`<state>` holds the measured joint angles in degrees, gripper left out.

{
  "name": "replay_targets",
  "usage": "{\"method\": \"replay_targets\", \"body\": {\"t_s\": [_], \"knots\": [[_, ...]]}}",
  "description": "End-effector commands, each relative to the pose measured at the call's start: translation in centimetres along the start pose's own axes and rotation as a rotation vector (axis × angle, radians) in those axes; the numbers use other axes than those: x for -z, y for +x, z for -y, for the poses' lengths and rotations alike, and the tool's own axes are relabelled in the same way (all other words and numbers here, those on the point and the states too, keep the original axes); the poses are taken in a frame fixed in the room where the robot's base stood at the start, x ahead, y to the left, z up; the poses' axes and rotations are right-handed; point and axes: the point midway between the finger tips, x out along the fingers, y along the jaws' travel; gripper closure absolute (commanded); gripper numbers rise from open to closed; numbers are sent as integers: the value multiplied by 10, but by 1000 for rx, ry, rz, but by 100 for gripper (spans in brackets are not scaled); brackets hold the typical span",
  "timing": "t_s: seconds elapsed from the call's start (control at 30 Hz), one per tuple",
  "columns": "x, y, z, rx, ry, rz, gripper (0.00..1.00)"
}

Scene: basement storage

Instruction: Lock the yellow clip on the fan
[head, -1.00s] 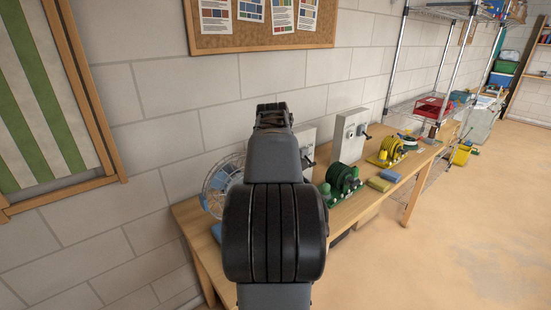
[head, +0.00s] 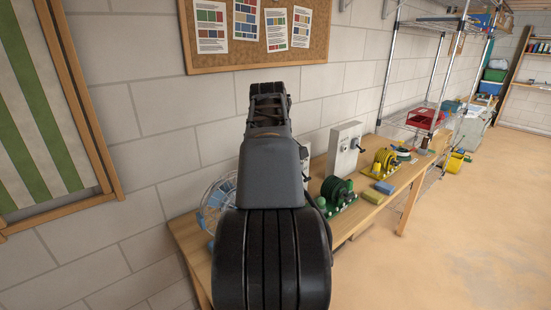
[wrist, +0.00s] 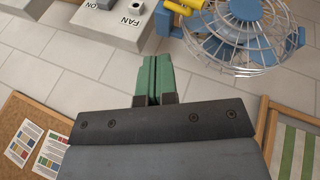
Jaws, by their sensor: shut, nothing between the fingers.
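My gripper (wrist: 153,80) shows in the wrist view with its green fingers shut together and nothing between them. The fan (wrist: 240,30), a wire cage with blue parts, is to the upper right of the fingers and apart from them. A yellow part (wrist: 185,5), which looks like the clip, is beside the fan at the top edge and partly cut off. Whether it is locked I cannot tell. In the head view the fan (head: 218,198) stands on the bench, partly hidden behind my arm, and the clip and my fingertips are not visible.
A grey box labelled FAN (wrist: 115,25) is left of the fan in the wrist view. A cork board (head: 320,45) hangs behind.

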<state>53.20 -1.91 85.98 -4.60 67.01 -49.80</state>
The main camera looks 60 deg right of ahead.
Motion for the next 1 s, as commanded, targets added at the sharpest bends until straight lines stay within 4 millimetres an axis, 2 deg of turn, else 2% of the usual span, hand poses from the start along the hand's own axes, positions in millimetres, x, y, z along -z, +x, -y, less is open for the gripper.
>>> {"method": "replay_targets", "body": {"t_s": [0.1, 0.27, 1.0], "knots": [[0, -12, 0, -2, 0, -1, 100], [0, -18, 1, -1, 0, 0, 100], [0, -19, 1, 0, 0, 0, 100]]}}
